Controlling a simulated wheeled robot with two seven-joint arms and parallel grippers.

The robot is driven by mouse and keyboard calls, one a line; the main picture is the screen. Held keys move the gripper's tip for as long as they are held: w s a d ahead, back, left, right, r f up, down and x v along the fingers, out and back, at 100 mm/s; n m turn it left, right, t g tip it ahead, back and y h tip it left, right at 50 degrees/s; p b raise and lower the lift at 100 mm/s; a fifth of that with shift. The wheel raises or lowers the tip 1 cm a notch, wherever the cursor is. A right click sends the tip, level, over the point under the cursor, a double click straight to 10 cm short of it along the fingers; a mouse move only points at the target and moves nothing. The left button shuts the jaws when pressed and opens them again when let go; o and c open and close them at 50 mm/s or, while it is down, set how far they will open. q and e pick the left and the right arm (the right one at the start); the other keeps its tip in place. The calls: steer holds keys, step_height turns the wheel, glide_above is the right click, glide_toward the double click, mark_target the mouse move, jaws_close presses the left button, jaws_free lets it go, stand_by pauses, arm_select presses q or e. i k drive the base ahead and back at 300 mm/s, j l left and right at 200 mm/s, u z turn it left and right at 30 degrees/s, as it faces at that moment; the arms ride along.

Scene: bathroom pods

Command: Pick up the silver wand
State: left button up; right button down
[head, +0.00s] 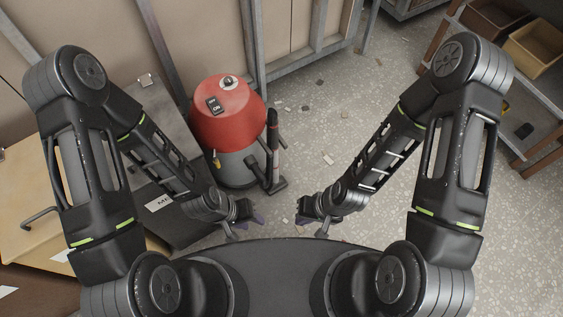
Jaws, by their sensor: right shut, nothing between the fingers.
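A vacuum cleaner with a red top (229,115) and a grey lower body stands on the floor ahead, left of centre. An upright wand (274,160) stands at its right side, dark at the top, with a dark floor head at its foot. Its silver part is hard to make out at this size. My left gripper (258,219) is low in front of the vacuum, apart from the wand; its fingers are too small and dark to read. My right gripper (299,219) is shut and empty, to the right of and nearer than the wand.
A wooden desk or cabinet (28,190) and a dark box (170,215) are at the left. A metal-framed wall is behind the vacuum. A shelf rack with brown bins (536,47) stands at the right. The speckled floor between has small debris but is otherwise open.

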mark_target(277, 182)
steer(key=u, duration=1.65)
steer(key=k, duration=0.75)
